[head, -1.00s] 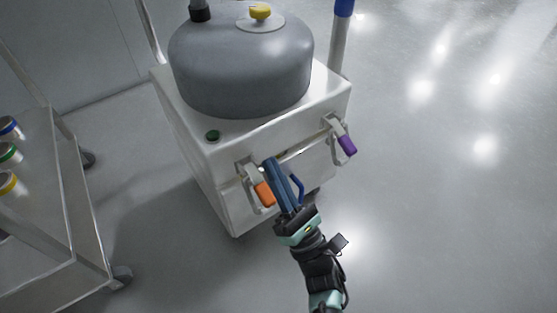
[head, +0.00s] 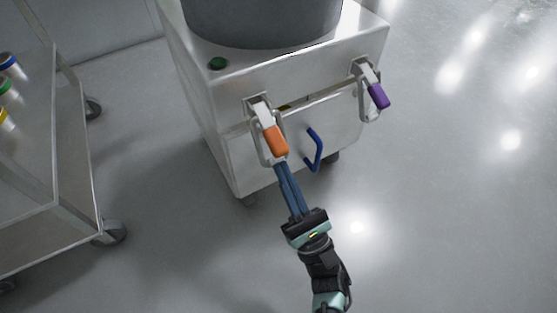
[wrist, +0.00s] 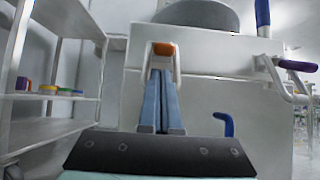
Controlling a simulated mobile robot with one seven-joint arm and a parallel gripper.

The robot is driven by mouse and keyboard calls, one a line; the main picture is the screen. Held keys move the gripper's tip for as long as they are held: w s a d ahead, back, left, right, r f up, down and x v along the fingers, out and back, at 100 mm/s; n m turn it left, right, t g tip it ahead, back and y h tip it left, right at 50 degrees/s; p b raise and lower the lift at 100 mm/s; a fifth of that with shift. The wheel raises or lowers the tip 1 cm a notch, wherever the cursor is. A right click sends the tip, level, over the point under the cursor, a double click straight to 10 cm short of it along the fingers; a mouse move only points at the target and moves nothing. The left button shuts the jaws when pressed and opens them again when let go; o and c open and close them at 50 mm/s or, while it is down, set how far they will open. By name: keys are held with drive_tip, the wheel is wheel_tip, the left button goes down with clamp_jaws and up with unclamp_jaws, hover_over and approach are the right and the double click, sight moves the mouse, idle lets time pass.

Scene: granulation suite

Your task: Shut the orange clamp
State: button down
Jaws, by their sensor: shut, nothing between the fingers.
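The orange clamp (head: 275,141) is on the front of the white machine, toward its left side. Its grey lever comes out from a bracket on the machine and its orange grip hangs out and down. My gripper (head: 279,166) is shut and empty, with its blue fingertips just below the orange grip in the head view. In the wrist view the orange grip (wrist: 164,49) sits right at the far end of my fingers (wrist: 161,76). I cannot tell whether they touch.
A purple clamp (head: 378,96) is at the right of the same front. A blue handle (head: 316,150) stands out between and below the clamps. A metal cart (head: 62,120) stands left. Floor at right is clear.

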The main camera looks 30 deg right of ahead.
sight(270, 130)
drive_tip(key=x, duration=0.3)
drive_tip(key=shift+w+r+b, duration=0.1)
drive_tip(key=shift+b, duration=0.2)
drive_tip(key=shift+r+p, duration=0.15)
drive_tip(key=shift+p, duration=0.25)
drive_tip(key=shift+r+g+p, duration=0.1)
drive_tip(key=shift+g+p, duration=0.4)
drive_tip(key=shift+p, duration=0.3)
